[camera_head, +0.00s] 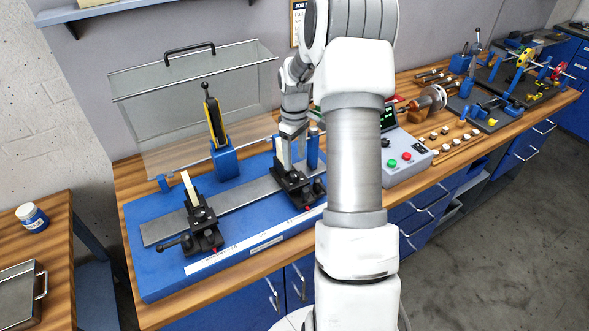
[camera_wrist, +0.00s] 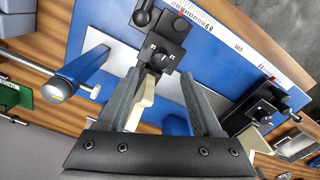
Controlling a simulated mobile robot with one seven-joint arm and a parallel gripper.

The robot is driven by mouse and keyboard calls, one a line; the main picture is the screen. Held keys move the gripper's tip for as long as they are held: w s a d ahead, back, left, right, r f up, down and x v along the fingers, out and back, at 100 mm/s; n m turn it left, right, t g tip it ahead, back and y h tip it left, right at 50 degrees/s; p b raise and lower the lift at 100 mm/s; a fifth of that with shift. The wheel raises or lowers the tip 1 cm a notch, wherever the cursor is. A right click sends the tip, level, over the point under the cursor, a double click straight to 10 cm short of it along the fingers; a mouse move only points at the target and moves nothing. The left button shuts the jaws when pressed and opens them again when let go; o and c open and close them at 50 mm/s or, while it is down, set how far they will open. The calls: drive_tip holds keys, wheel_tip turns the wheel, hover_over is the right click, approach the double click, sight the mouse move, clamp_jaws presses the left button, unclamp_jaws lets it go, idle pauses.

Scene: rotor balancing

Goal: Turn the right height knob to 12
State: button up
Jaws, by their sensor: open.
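The right stand (camera_head: 293,186) is a black carriage on the grey rail of the blue balancing base (camera_head: 160,263). In the wrist view its black height knob (camera_wrist: 158,54) has white marks on its face, too small to read surely. My gripper (camera_wrist: 160,74) is open, its two grey fingers apart and pointing towards this knob. The knob's face shows just beyond and between the fingertips; I cannot tell whether they touch it. A cream upright (camera_wrist: 147,96) of the stand is partly behind a finger. In the head view my gripper (camera_head: 290,145) is above the right stand, its fingertips unclear.
The left stand (camera_head: 203,225) with its cream upright is on the same rail. A blue post (camera_wrist: 62,88) stands close beside my gripper. A clear guard (camera_head: 150,110) rises behind the base, and a control box (camera_head: 405,160) is to the right.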

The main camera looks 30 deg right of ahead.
sight(295, 174)
wheel_tip(295, 174, down, 6)
idle(0.4)
clamp_jaws()
